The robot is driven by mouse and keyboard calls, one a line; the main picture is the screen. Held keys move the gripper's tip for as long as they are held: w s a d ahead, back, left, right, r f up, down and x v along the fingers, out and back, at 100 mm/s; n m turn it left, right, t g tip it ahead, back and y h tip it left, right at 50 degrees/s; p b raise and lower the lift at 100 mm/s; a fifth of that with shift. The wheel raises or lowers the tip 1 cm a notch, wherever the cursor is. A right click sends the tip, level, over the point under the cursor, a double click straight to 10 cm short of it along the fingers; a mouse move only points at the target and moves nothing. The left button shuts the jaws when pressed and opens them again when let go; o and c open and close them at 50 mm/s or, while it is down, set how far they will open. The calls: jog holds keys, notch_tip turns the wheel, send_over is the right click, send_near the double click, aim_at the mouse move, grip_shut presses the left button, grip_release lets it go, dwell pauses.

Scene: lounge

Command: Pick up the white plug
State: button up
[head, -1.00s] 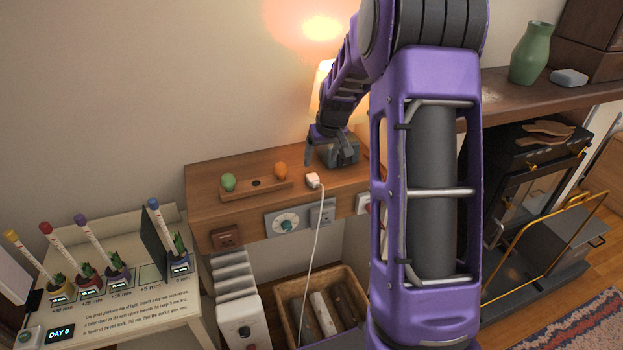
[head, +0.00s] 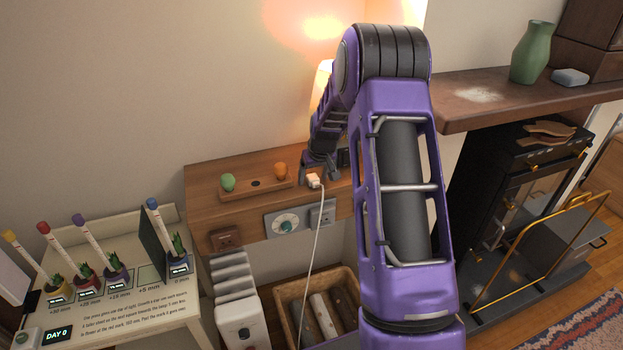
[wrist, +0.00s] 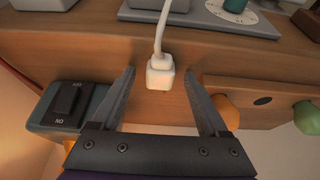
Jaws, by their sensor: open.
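The white plug (head: 314,180) lies on top of the wooden cabinet (head: 207,189) near its front edge, with its white cord hanging down the front. In the wrist view the white plug (wrist: 161,74) sits between the spread fingertips of my gripper (wrist: 160,80), with a gap on each side. My gripper (head: 318,176) is open and empty, just behind the plug in the head view. Its fingers are partly hard to make out there.
A dark switch box (wrist: 68,108) is left of my gripper in the wrist view. A grey dial panel (head: 286,223) and a socket (head: 323,216) are on the cabinet front.

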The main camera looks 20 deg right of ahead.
jog(key=shift+c, duration=0.3)
grip_shut()
